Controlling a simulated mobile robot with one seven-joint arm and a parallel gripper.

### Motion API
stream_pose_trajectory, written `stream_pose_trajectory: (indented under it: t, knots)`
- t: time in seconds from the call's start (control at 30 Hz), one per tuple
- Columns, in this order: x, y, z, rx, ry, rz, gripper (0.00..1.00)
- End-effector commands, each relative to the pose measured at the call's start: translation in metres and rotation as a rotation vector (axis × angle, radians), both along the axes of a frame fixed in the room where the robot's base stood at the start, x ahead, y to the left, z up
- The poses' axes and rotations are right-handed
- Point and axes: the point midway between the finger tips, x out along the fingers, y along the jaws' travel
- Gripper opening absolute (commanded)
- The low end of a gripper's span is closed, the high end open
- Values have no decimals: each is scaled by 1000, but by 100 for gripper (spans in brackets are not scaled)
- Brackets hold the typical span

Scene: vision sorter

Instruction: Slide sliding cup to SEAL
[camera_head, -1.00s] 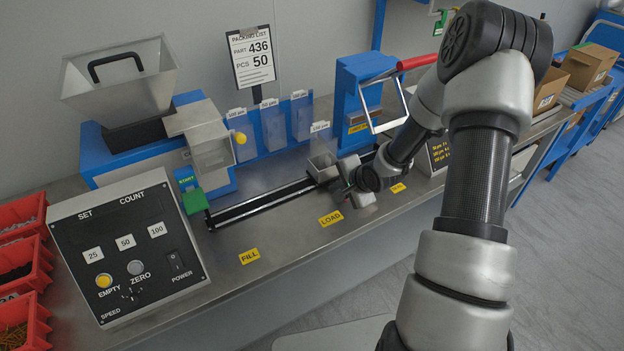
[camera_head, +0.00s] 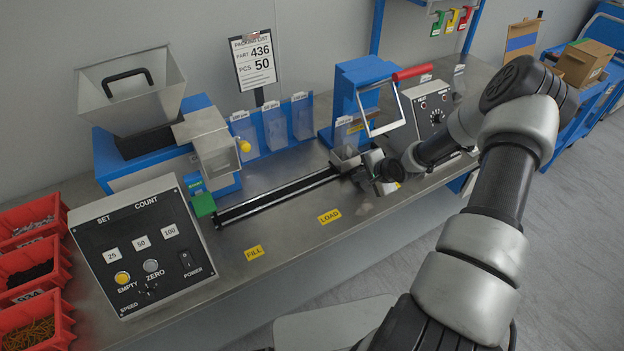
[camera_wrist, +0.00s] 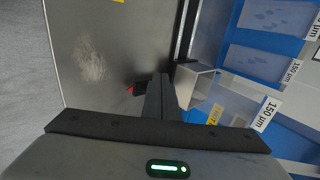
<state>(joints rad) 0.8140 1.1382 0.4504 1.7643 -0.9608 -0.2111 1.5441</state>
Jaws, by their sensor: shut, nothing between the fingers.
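The grey sliding cup (camera_head: 345,157) sits on the black rail (camera_head: 275,199), near its right end and in front of the blue sealer frame. A clear bag with a white tag rises above it. My gripper (camera_head: 369,169) is shut and empty, low at the cup's right front side. In the wrist view the shut fingers (camera_wrist: 160,92) are right beside the cup (camera_wrist: 196,86); I cannot tell if they touch.
The blue sealer (camera_head: 356,85) with a red-handled lever (camera_head: 411,72) stands behind the cup. A dark control box (camera_head: 434,108) is to the right. The counter box (camera_head: 143,246) and green block (camera_head: 202,204) are at left. The bench front is clear.

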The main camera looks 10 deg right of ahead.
Motion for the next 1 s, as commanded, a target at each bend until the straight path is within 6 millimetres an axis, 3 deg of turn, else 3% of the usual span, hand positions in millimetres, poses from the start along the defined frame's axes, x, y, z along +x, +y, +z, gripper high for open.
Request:
stream_pose_trajectory:
  t: [0.63,1.0]
  knots:
    - [18,-59,2,3,-2,-9,0]
    - [21,-63,-2,-2,0,-2,0]
